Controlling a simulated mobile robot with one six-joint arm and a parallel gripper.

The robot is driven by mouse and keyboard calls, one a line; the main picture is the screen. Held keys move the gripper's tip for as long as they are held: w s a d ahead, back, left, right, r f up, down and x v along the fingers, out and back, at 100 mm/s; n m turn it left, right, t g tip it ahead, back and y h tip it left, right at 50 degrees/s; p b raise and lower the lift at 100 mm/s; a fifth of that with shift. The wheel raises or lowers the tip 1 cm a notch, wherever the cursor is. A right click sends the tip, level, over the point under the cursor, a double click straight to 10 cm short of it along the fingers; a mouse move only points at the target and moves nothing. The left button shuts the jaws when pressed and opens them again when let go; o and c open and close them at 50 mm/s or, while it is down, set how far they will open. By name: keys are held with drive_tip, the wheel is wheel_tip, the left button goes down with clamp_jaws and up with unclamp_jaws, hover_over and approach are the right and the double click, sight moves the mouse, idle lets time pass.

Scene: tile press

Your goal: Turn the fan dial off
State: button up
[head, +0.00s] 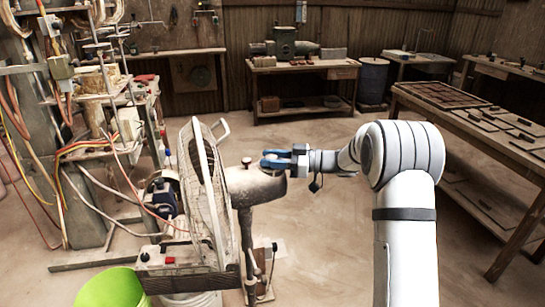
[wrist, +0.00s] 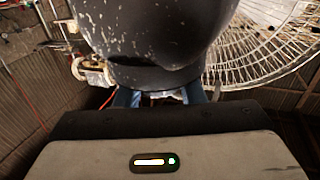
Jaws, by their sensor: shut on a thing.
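The fan stands at the left centre of the head view, with a round wire cage (head: 203,190) and a worn, pale motor housing (head: 257,188) on a dark pole. My gripper (head: 272,161) reaches in from the right, its blue fingers at the rear end of the housing. In the wrist view the housing (wrist: 150,35) looms dark over the gripper (wrist: 158,97). The blue fingers are shut on the fan dial just under the housing. The dial is mostly hidden between the fingers, and its setting cannot be read.
A lime green bucket (head: 108,287) stands at the fan's lower left. Hoses and cables (head: 75,150) hang from the cluttered rack on the left. A wooden table (head: 480,115) stands on the right and a workbench (head: 303,67) at the back. The middle floor is clear.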

drive_tip(key=o, duration=1)
drive_tip(key=d, duration=0.7)
drive_tip(key=shift+s+d+b, duration=0.25)
drive_tip(key=shift+d+b, duration=0.05)
drive_tip(key=shift+d, duration=0.1)
